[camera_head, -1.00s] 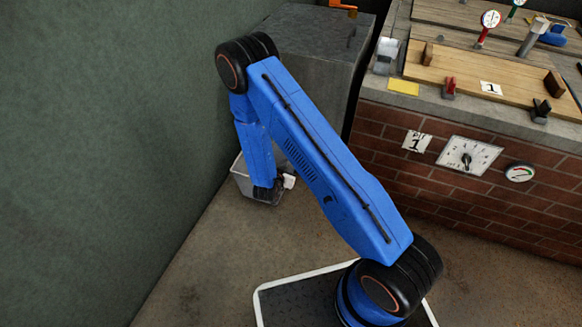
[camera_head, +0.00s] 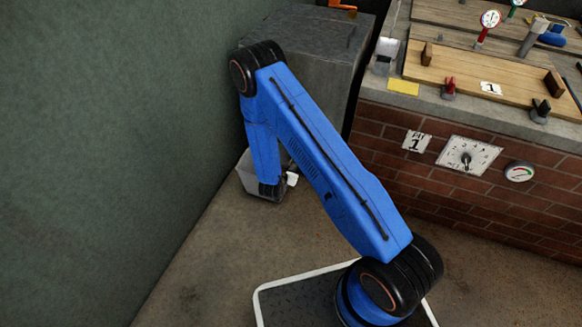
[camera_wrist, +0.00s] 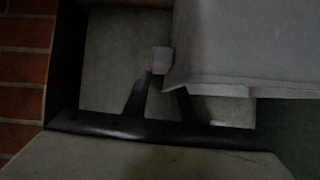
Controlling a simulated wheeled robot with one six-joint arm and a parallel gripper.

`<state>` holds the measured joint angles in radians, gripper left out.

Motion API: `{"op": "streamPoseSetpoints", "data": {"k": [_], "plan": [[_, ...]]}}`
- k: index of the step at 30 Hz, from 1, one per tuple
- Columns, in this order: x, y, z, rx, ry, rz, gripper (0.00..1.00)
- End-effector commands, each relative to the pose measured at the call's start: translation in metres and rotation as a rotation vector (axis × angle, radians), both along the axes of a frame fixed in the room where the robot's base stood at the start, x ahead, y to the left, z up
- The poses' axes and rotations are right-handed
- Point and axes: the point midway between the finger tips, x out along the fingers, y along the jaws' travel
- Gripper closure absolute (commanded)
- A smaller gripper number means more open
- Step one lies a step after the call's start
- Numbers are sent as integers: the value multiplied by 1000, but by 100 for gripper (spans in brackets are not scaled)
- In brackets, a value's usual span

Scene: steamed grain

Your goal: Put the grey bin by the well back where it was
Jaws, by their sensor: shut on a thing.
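The grey bin (camera_head: 247,177) is at the foot of the grey block, partly hidden behind my blue forearm in the head view. In the wrist view its pale grey side (camera_wrist: 240,55) fills the upper right. My gripper (camera_wrist: 161,82) is shut on the bin, with its dark fingertips at a small pale block (camera_wrist: 161,59) beside the bin's wall. That block shows as a white spot (camera_head: 292,179) at the bin's right side in the head view. I cannot tell whether the bin touches the floor.
A grey block (camera_head: 315,45) stands behind the bin, and a dark green wall (camera_head: 110,130) runs along the left. A brick counter (camera_head: 450,195) with a dial and gauges stands at the right. The floor (camera_head: 225,260) in front is clear.

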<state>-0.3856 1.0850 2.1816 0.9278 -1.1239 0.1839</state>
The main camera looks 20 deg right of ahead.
Motion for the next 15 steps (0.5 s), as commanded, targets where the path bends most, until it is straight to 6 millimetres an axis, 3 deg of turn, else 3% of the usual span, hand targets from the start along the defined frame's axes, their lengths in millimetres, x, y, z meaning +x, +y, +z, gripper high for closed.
{"op": "streamPoseSetpoints", "data": {"k": [5, 6, 7, 15], "plan": [[0, 0, 1, 1, -2, 0, 100], [0, 0, 0, 0, 0, 0, 66], [0, 0, 0, 0, 0, 0, 59], [0, 0, 0, 0, 0, 0, 57]]}}
